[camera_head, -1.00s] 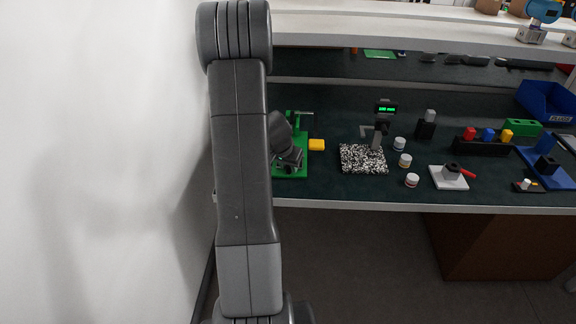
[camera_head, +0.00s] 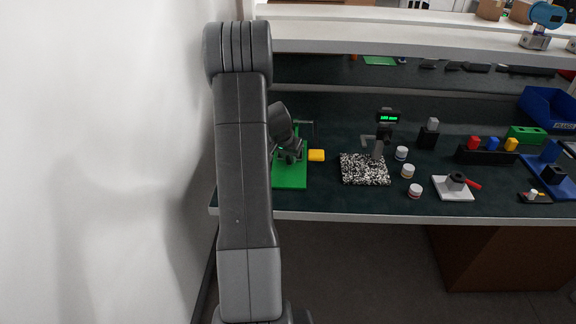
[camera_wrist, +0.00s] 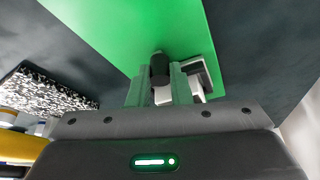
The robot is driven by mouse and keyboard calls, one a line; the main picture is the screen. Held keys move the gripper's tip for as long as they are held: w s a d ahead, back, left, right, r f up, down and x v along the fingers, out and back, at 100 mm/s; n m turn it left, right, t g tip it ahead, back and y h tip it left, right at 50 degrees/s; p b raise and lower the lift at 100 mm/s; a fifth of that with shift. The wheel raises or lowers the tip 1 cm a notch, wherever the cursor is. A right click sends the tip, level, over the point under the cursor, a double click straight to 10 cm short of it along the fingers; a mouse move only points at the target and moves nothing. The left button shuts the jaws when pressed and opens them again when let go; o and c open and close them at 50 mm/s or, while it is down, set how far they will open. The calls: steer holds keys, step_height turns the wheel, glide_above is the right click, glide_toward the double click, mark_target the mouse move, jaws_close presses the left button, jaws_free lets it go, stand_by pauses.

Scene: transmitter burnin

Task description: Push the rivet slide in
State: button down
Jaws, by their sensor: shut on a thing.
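A green fixture plate (camera_head: 290,178) lies on the bench at the left, partly hidden behind my arm. My gripper (camera_head: 291,154) is low over its far part. In the wrist view the green plate (camera_wrist: 125,28) runs behind the fingers. My gripper (camera_wrist: 160,85) is shut on a dark cylindrical knob (camera_wrist: 159,66), which stands between the two fingertips. A white and grey block (camera_wrist: 198,74) sits right beside the knob. I take the knob to be part of the rivet slide; its travel is hidden by the fingers.
A speckled plate with a display stand (camera_head: 364,170) and several small jars (camera_head: 407,171) are farther right. A white wall (camera_head: 100,160) is close on the left. A shelf (camera_head: 400,38) overhangs the bench's back.

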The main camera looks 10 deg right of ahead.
steer(key=shift+w+r, duration=0.15)
steer(key=shift+w, duration=0.05)
steer(key=c, duration=1.6)
jaws_free()
steer(key=shift+w, duration=0.1)
steer(key=v, duration=1.3)
steer(key=shift+s+r, duration=0.25)
steer(key=shift+f, duration=0.15)
